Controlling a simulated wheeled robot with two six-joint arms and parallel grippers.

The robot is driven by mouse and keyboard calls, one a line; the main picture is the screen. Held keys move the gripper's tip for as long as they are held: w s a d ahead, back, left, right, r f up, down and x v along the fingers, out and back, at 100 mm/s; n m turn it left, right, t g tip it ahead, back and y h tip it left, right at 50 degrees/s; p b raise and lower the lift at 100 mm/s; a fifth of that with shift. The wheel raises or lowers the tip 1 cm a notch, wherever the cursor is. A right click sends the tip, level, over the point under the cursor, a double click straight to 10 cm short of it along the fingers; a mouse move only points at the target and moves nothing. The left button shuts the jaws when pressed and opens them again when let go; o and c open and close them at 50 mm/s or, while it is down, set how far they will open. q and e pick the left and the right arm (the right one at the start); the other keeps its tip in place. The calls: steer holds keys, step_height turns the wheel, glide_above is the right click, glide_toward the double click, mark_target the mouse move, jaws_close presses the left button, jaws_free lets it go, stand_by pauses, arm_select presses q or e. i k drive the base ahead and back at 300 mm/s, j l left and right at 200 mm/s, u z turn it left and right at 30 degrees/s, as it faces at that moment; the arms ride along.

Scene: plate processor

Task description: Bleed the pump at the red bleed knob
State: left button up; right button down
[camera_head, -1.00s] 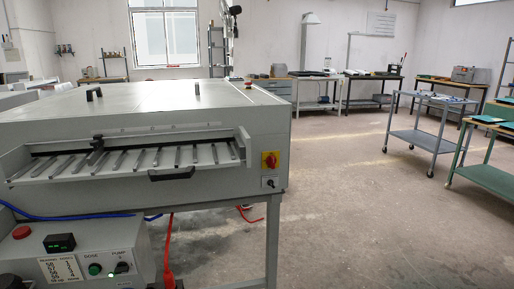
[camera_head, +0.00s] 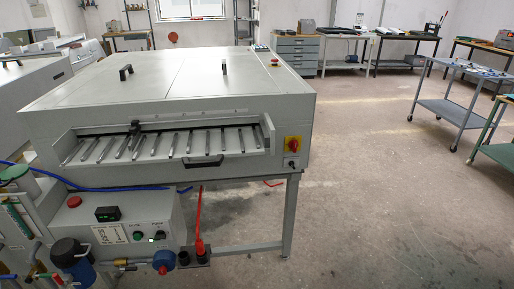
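A grey pump control box (camera_head: 115,232) with a green-lit display, labelled dose and pump dials, stands at the lower left. A red round knob (camera_head: 74,202) sits on its top left. Below the box, a blue round fitting (camera_head: 163,257) has a small red part (camera_head: 163,269) on its front. I cannot tell which red part is the bleed knob. Neither of my grippers is in view.
A trolley (camera_head: 447,108) stands at the right. The floor (camera_head: 370,210) between is clear.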

mark_target(163, 271)
steer(key=u, duration=1.2)
